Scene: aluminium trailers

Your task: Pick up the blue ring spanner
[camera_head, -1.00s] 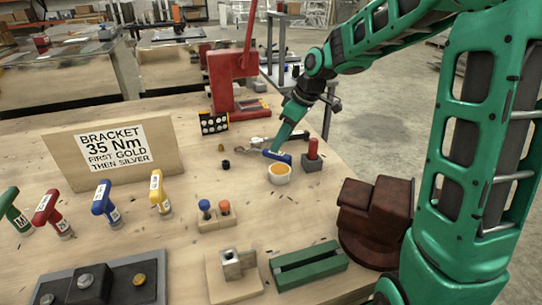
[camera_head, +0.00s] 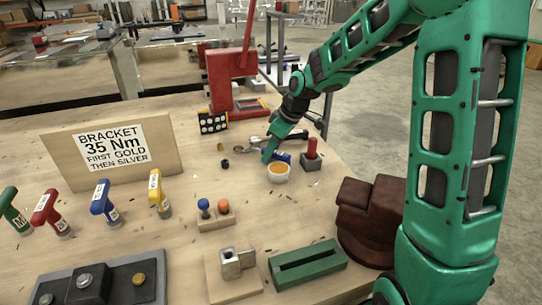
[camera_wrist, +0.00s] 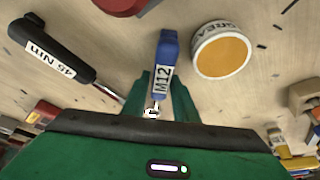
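The blue ring spanner (camera_head: 284,157) lies on the wooden bench; in the head view my gripper (camera_head: 268,155) covers part of it. In the wrist view, its blue handle (camera_wrist: 166,52) with an M12 label points away from me. My gripper (camera_wrist: 161,88) is open there, with one green finger on each side of the spanner's handle and metal shank. I see a narrow gap beside the handle and cannot tell whether either finger touches it.
A white grease tub (camera_wrist: 222,50) stands close right of the spanner. A black-handled 45 Nm wrench (camera_wrist: 50,47) lies to its left. A red-topped grey block (camera_head: 312,156) and a red press (camera_head: 232,85) stand nearby. A brown vise (camera_head: 370,215) is nearer the front.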

